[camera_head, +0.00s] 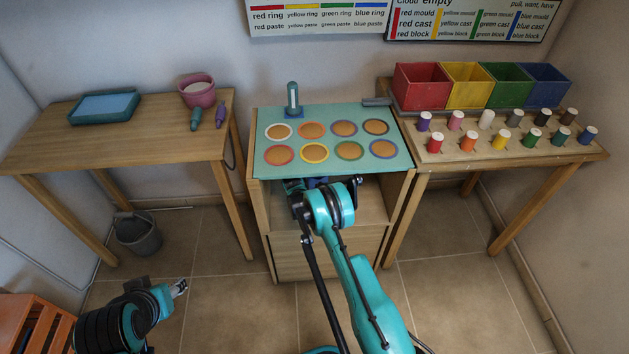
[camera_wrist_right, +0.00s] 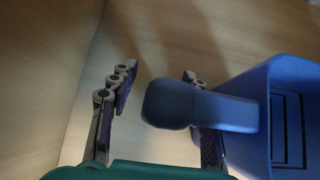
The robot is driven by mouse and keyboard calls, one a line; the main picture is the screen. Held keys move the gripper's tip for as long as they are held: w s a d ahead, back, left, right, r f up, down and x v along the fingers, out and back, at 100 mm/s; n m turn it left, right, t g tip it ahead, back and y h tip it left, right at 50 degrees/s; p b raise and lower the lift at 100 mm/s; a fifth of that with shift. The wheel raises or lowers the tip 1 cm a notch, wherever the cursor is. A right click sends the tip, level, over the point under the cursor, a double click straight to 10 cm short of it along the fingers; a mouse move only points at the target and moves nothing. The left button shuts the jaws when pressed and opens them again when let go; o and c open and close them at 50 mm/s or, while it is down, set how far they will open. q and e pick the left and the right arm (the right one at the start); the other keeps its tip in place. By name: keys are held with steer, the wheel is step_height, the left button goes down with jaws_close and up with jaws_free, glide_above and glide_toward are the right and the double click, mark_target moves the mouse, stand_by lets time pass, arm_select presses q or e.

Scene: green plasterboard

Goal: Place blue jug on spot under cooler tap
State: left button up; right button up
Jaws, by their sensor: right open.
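The blue jug (camera_wrist_right: 290,75) shows in the right wrist view at the right edge, partly cut off. Its thick dark blue handle (camera_wrist_right: 185,105) points left. My right gripper (camera_wrist_right: 158,82) is open, one finger on each side of the handle's end. A gap shows between the left finger and the handle; the right finger is close to it, contact unclear. In the head view my right arm reaches into the open cabinet (camera_head: 375,205), where the gripper is mostly hidden. My left gripper (camera_head: 180,288) is low at the left, away from the jug. I cannot identify a cooler tap.
The cabinet's teal top (camera_head: 330,115) has several coloured round spots. A left table (camera_head: 140,130) holds a blue tray (camera_head: 104,107) and a pink pot (camera_head: 198,93). A right table (camera_head: 580,148) holds coloured bins and spools. A grey bucket (camera_head: 138,234) stands on the floor.

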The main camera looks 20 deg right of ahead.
jaws_close()
stand_by(0.4)
steer(key=shift+r, duration=0.1)
